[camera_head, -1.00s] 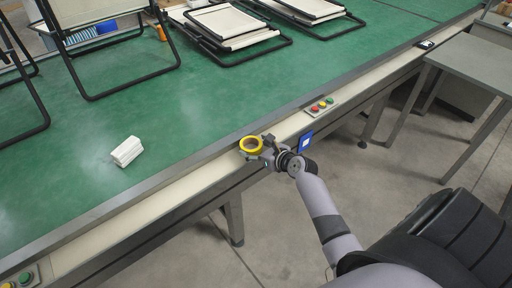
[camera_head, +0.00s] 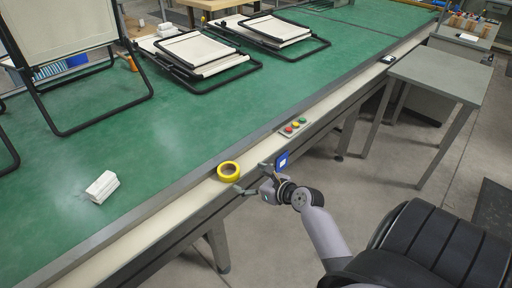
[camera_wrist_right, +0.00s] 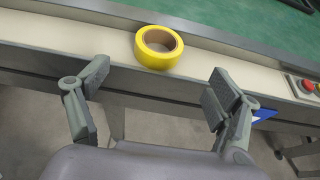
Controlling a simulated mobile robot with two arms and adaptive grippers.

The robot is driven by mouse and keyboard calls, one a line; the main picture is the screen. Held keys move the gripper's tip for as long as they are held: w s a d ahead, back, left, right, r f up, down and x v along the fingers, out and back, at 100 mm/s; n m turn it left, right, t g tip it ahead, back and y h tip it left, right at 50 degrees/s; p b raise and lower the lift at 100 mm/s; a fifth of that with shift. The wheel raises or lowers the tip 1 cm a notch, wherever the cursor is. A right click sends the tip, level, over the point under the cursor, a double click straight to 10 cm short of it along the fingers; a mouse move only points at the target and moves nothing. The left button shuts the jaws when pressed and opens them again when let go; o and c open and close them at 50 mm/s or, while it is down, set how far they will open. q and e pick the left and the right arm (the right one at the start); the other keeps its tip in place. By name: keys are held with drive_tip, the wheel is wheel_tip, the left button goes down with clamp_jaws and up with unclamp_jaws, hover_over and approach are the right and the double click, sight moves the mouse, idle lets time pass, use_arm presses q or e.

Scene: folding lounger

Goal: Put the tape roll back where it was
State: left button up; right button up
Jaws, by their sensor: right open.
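The yellow tape roll (camera_head: 229,171) lies flat on the cream ledge along the near side of the green workbench. It also shows in the right wrist view (camera_wrist_right: 158,48), beyond the fingertips and between them. My right gripper (camera_head: 254,182) is open and empty, just to the right of the roll and apart from it, at the ledge's outer edge. My left gripper is not in any view.
A button box (camera_head: 294,126) sits on the ledge to the right of the roll. A white block (camera_head: 102,187) lies on the green top (camera_head: 170,130). Folded loungers (camera_head: 270,32) lie at the back. A grey side table (camera_head: 440,72) stands at right. The ledge left of the roll is clear.

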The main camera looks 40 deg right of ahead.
drive_tip(key=s+a+f+n+g, duration=0.2)
drive_tip(key=s+f+n, duration=0.25)
drive_tip(key=f, duration=0.45)
drive_tip(key=s+a+f+n+g, duration=0.25)
drive_tip(key=s+f+n, duration=0.2)
drive_tip(key=f, duration=0.45)
drive_tip(key=s+a+f+n+g, duration=0.25)
drive_tip(key=s+f+n, duration=0.2)
drive_tip(key=f, duration=0.45)
drive_tip(key=s+a+f+n+g, duration=0.1)
drive_tip(key=s+a+f+n, duration=0.1)
drive_tip(key=s+f+n, duration=0.3)
drive_tip(key=s+a+f+n+g, duration=0.2)
drive_tip(key=s+f+n, duration=0.4)
drive_tip(key=s+n, duration=0.5)
drive_tip(key=s+a+f+n+g+h, duration=0.1)
drive_tip(key=s+f+n, duration=0.5)
drive_tip(key=s, duration=0.7)
drive_tip(key=a+n+g, duration=0.1)
drive_tip(key=a+n, duration=0.1)
drive_tip(key=shift+a+f, duration=0.25)
drive_tip(key=shift+a, duration=0.1)
drive_tip(key=shift+s, duration=0.1)
